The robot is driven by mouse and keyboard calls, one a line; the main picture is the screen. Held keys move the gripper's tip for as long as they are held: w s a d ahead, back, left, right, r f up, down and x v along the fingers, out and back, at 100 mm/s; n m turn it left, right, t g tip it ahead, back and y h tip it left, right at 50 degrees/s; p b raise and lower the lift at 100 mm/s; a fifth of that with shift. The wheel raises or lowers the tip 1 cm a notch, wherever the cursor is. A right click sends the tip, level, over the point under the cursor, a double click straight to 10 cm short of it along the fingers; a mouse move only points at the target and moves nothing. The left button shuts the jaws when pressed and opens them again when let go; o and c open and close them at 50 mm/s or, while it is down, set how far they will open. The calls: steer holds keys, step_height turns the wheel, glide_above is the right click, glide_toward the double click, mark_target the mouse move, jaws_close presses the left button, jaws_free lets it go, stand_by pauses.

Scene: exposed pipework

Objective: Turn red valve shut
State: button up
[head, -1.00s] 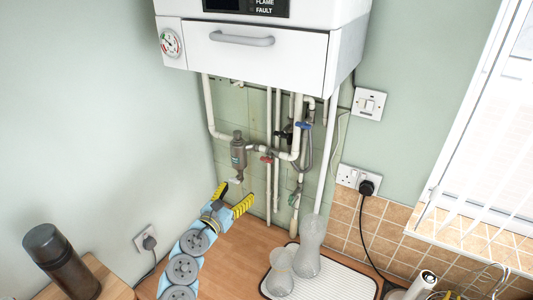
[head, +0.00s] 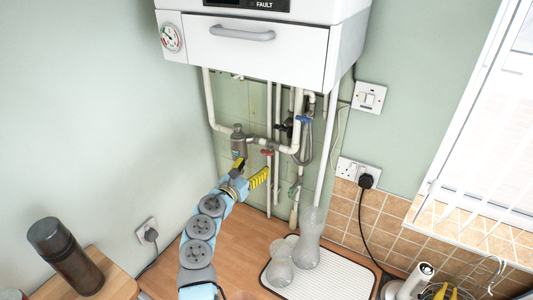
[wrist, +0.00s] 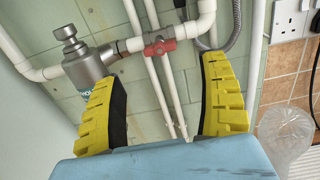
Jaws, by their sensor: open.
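The red valve (head: 267,153) sits on a white horizontal pipe under the boiler. In the wrist view the red valve (wrist: 159,47) has its red handle lying along the pipe, ahead of my gripper and between the lines of its two fingers. My gripper (head: 250,172) has yellow fingers with dark pads. In the wrist view my gripper (wrist: 167,85) is open and empty, with its fingers spread wide. It is apart from the valve, below and in front of it.
A grey metal filter (wrist: 85,60) is left of the valve, close to the left finger. A blue valve (head: 304,119) and a grey hose (wrist: 230,40) are to the right. Vertical pipes run behind. Glass vessels (head: 309,238) stand on a white mat (head: 345,280) on the counter.

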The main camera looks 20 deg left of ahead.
mark_target(266, 154)
steer(key=shift+w+d+f+b, duration=0.1)
steer(key=shift+w+d+b, duration=0.1)
steer(key=shift+w, duration=0.9)
steer(key=shift+w+d+f+b, duration=0.1)
steer(key=shift+w+b, duration=0.1)
steer(key=shift+w, duration=0.9)
steer(key=shift+w+d+r, duration=0.1)
steer(key=shift+w+r, duration=0.1)
steer(key=shift+w, duration=0.4)
steer(key=shift+w+d+f+b, duration=0.1)
steer(key=shift+w+f+b, duration=0.05)
steer(key=shift+w+b, duration=0.2)
steer(key=shift+w+d+b, duration=0.2)
steer(key=shift+w+b, duration=0.65)
steer(key=shift+w, duration=0.35)
steer(key=c, duration=1.2)
